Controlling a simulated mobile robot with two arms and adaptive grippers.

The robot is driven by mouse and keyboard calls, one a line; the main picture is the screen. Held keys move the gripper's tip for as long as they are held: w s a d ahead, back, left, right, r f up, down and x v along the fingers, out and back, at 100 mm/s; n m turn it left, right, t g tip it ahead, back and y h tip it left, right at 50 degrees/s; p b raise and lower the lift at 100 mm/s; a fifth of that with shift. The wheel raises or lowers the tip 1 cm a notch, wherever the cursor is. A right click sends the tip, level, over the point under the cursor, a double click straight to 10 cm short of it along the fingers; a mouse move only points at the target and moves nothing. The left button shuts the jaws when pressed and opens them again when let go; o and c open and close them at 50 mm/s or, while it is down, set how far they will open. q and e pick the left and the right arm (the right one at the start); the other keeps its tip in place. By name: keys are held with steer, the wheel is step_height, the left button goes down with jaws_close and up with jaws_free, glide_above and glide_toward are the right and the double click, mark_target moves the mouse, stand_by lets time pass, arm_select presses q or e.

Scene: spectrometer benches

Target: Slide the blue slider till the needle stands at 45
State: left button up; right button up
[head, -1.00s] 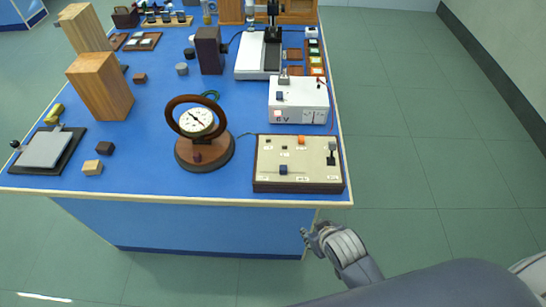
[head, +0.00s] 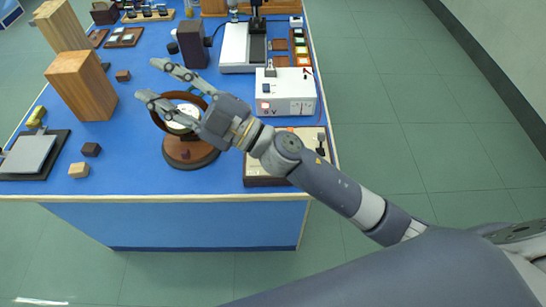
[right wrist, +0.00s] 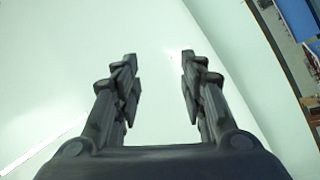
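The round dial gauge (head: 181,126) stands on a brown wooden base (head: 190,157) on the blue bench. My right gripper partly covers its white face, and I cannot read the needle. The beige control box (head: 265,182) stands right of the gauge near the bench's front edge. My right arm crosses in front of most of its top, and the blue slider is hidden. My right gripper (head: 152,82) is open and empty, above the gauge, fingers pointing left. The right wrist view shows the spread fingers (right wrist: 159,62) with nothing between them. My left gripper is not in view.
A white power supply box (head: 285,93) stands behind the control box. Tall wooden blocks (head: 80,85) stand at the left. A clipboard-like plate (head: 28,153) and small cubes (head: 79,170) lie at the front left. Open floor lies to the right.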

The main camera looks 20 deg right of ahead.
steer(key=s+a+f+n+g+y, duration=0.2)
steer(key=s+a+n+g, duration=0.4)
steer(key=n+g, duration=0.45)
step_height(320, 180, down, 12)
steer(key=s+d+n+g+h, duration=0.2)
steer(key=n+g+h, duration=0.25)
steer(key=h, duration=0.35)
steer(key=w+d+f+m+h, duration=0.1)
steer(key=w+d+f+h, duration=0.2)
steer(key=d, duration=0.5)
steer(key=w+d+f+m+t+h, duration=0.1)
steer(key=w+d+h, duration=0.2)
steer(key=d+h, duration=0.35)
steer(key=w+d+f+h, duration=0.3)
steer(key=d, duration=0.6)
step_height(320, 180, down, 10)
steer(key=p, duration=0.2)
steer(key=shift+s+p, duration=0.15)
steer(key=shift+p, duration=0.25)
